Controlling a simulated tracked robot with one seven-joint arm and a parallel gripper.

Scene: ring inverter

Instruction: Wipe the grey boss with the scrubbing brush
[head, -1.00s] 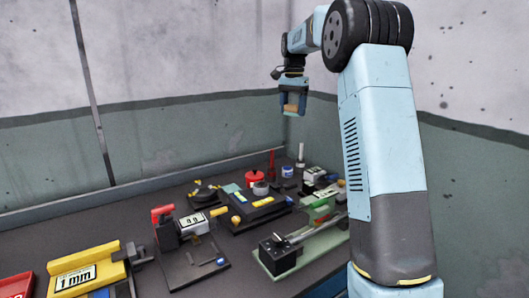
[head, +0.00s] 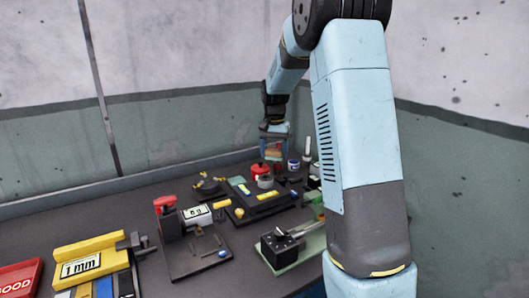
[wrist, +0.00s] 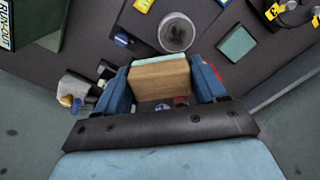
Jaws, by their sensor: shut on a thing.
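My gripper (head: 274,150) is shut on the scrubbing brush (head: 273,147), above the back of the bench. In the wrist view, the brush (wrist: 160,80) is a wooden block with a pale green edge, held between the blue fingers of my gripper (wrist: 162,82). The grey boss (wrist: 176,33) is a round, light grey cylinder standing on a dark plate, just beyond the brush in the wrist view. The boss (head: 265,182) also shows in the head view, below and slightly left of my gripper. The brush appears apart from it.
A red pot (head: 259,169) stands close behind the boss. A dark fixture (head: 190,240) with a red clamp and a green-based fixture (head: 285,245) stand nearer. A yellow gauge block (head: 85,260) and red tray (head: 20,280) are at left. Walls bound the back and right.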

